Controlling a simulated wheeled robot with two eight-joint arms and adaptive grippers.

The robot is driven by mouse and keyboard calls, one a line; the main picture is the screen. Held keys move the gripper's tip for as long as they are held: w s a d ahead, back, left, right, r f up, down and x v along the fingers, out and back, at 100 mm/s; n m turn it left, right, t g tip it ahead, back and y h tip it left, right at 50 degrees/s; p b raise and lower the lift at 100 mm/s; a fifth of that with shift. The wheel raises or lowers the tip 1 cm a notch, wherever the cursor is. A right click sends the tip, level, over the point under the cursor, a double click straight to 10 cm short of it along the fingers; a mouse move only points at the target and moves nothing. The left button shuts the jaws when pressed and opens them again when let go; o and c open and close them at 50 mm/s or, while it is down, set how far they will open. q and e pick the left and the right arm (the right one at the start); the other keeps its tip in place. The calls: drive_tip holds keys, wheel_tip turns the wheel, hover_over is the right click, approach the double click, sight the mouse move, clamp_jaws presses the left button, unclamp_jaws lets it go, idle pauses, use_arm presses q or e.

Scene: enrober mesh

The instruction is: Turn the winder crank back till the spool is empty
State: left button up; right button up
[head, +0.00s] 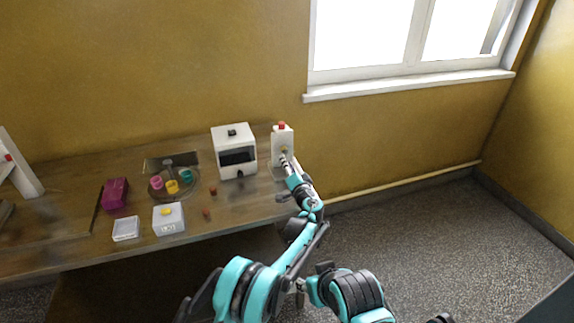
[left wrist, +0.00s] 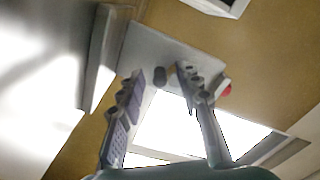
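A white upright device (head: 282,143) with a red knob on top stands at the right end of the table. I cannot make out which part of it is a crank or a spool. My left gripper (head: 285,161) is at its front face. In the left wrist view, the left gripper (left wrist: 160,88) is open, with one finger on each side of a short dark peg (left wrist: 159,75) on the device's grey face (left wrist: 170,50). I cannot tell whether the fingers touch it. My right gripper does not show.
A white box with a dark window (head: 234,157) stands just left of the device. Further left are a round tray (head: 171,194) with coloured cups, a white box with a yellow top (head: 168,220), a clear-lidded box (head: 125,229) and a magenta box (head: 115,194).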

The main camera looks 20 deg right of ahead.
use_arm(q)
drive_tip(key=s, duration=0.7)
drive_tip(key=shift+s+d, duration=0.1)
drive_tip(key=shift+s, duration=0.05)
